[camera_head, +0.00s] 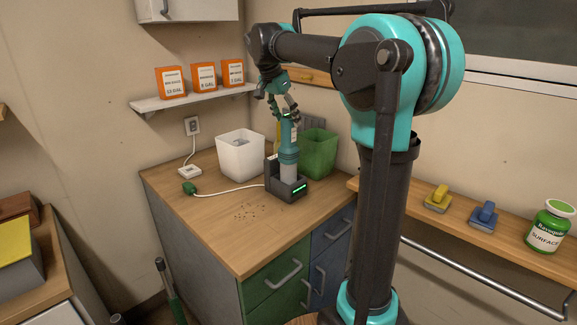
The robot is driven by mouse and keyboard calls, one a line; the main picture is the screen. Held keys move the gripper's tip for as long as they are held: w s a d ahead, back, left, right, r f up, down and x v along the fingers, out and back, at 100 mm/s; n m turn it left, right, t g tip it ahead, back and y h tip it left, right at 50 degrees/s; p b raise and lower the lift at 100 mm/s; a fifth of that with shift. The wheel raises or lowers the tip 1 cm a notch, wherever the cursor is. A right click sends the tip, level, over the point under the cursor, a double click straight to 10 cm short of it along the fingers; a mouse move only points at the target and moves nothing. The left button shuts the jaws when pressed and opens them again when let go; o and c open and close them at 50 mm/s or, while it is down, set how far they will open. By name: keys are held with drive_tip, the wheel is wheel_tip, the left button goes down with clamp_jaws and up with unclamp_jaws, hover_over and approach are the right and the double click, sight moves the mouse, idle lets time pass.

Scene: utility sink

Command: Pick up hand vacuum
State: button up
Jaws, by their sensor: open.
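The hand vacuum (289,155) is teal and light grey. It stands upright in a dark charging dock (286,190) with a green light, on the wooden counter. My gripper (285,110) is open and points down just above the top of the vacuum, close around or beside its upper end. The arm and fingers partly cover that upper end, so I cannot tell whether they touch it.
A white bin (240,157) stands left of the vacuum and a green bin (320,155) right behind it. Crumbs (250,213) lie on the otherwise clear counter front. Orange boxes (204,77) sit on a wall shelf.

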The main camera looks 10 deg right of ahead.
sight(292, 134)
drive_tip(key=shift+x, duration=3.75)
drive_tip(key=shift+a, duration=0.15)
drive_tip(key=c, duration=1.1)
drive_tip(key=shift+c, duration=0.7)
drive_tip(key=shift+r, duration=0.1)
